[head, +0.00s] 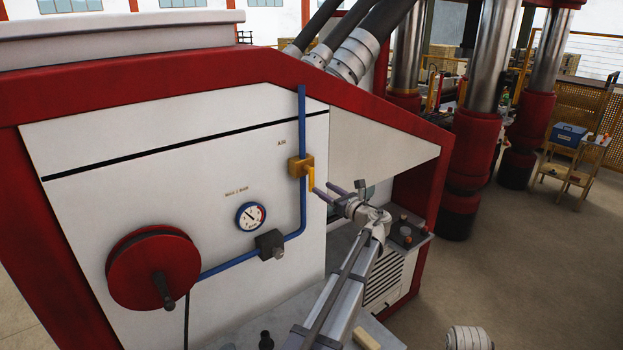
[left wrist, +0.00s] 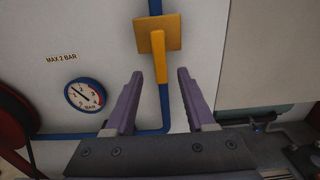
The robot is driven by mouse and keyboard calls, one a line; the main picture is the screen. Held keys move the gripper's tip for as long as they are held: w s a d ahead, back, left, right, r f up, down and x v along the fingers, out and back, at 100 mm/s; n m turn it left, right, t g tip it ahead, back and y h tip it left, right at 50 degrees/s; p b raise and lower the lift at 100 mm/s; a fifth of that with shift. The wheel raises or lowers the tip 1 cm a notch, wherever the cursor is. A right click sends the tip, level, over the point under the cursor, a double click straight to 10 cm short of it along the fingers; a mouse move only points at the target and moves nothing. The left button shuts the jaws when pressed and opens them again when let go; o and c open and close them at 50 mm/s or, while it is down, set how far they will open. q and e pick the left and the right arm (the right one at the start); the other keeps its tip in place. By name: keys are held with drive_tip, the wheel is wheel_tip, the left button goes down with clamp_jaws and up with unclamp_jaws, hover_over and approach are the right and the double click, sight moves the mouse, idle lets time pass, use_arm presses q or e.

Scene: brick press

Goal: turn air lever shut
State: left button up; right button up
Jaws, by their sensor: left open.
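The yellow air lever (head: 311,178) hangs down from a yellow valve block (head: 294,167) on the blue pipe (head: 302,125), below the "AIR" label. In the left wrist view the lever (left wrist: 160,57) points straight down, in line with the pipe. My left gripper (head: 325,190) is open and empty, just to the right of the lever in the head view. In the left wrist view its two purple fingers (left wrist: 160,74) point toward the panel, one on each side of the lever's lower end. My right gripper is not in view.
A pressure gauge (head: 250,216) and a dark pipe fitting (head: 270,244) sit left of the lever. A red handwheel (head: 153,268) stands out from the panel at lower left. A grey ledge (head: 240,335) runs below. Open floor lies to the right.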

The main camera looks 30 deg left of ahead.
sight(313, 182)
use_arm(q)
drive_tip(key=x, duration=0.7)
drive_tip(key=shift+w+a, duration=0.1)
drive_tip(key=shift+a, duration=0.15)
clamp_jaws()
idle(1.2)
